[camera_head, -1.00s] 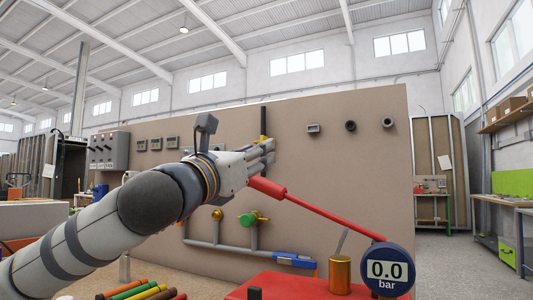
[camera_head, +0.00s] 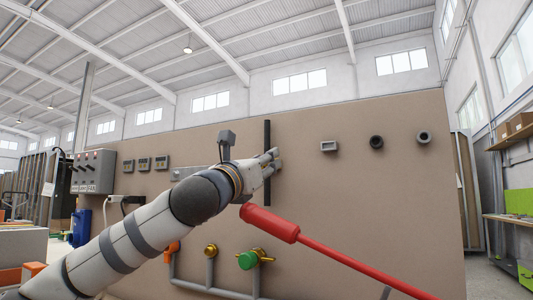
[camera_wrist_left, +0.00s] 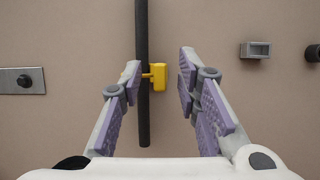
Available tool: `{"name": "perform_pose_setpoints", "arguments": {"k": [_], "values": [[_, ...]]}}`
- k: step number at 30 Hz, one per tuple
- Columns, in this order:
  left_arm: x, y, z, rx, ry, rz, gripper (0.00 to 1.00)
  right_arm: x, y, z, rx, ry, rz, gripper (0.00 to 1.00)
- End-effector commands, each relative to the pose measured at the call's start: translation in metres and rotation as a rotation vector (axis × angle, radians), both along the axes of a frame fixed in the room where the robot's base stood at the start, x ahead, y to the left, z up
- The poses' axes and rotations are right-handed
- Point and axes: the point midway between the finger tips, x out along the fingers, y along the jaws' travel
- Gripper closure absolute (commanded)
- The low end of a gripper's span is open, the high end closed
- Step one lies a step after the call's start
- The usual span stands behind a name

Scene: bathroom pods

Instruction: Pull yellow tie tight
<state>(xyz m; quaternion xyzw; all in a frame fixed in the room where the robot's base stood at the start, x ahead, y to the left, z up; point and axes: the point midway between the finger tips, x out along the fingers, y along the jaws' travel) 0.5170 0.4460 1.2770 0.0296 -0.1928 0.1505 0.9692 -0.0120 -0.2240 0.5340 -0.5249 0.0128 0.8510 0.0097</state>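The yellow tie (camera_wrist_left: 187,76) is in the left wrist view, a small yellow block with a thin strap running left to the black vertical cable (camera_wrist_left: 143,40) on the brown wall. My left gripper (camera_wrist_left: 159,72) is open, its left finger left of the cable and its right finger beside the yellow block. I cannot tell whether that finger touches it. In the head view, my left gripper (camera_head: 274,164) is in front of the black cable (camera_head: 266,135), and the tie is hidden there. My right gripper is not in view.
A red lever (camera_head: 270,223) slants across the front, below my left gripper. Pipes with a green valve (camera_head: 248,260) run low on the wall panel (camera_head: 380,195). A grey wall fitting (camera_wrist_left: 256,50) is right of the tie, a metal plate (camera_wrist_left: 20,81) left.

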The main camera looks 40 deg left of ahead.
Motion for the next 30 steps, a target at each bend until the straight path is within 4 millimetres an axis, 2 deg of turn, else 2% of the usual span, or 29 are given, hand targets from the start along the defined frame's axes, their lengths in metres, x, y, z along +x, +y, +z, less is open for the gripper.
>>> {"name": "perform_pose_setpoints", "arguments": {"k": [1, 6, 13, 14, 15, 18, 30], "values": [[0.006, 0.002, 0.006, -0.001, -0.001, 0.000, 0.70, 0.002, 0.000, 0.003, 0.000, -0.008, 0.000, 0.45], [0.021, 0.007, 0.010, -0.001, 0.000, 0.000, 0.70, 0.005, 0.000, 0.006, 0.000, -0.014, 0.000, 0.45], [0.023, 0.007, 0.009, 0.000, 0.001, -0.001, 0.70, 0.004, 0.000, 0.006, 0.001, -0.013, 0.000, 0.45], [0.023, 0.007, 0.009, 0.000, 0.001, -0.001, 0.72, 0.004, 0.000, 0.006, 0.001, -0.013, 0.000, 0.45], [0.023, 0.007, 0.009, 0.000, 0.001, 0.000, 0.81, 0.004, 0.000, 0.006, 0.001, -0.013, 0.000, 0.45], [0.023, 0.007, 0.009, 0.000, 0.001, 0.000, 1.00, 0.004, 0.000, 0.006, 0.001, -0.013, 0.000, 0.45], [0.023, 0.007, 0.009, 0.000, 0.001, 0.000, 1.00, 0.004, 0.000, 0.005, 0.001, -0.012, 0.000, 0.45]]}}
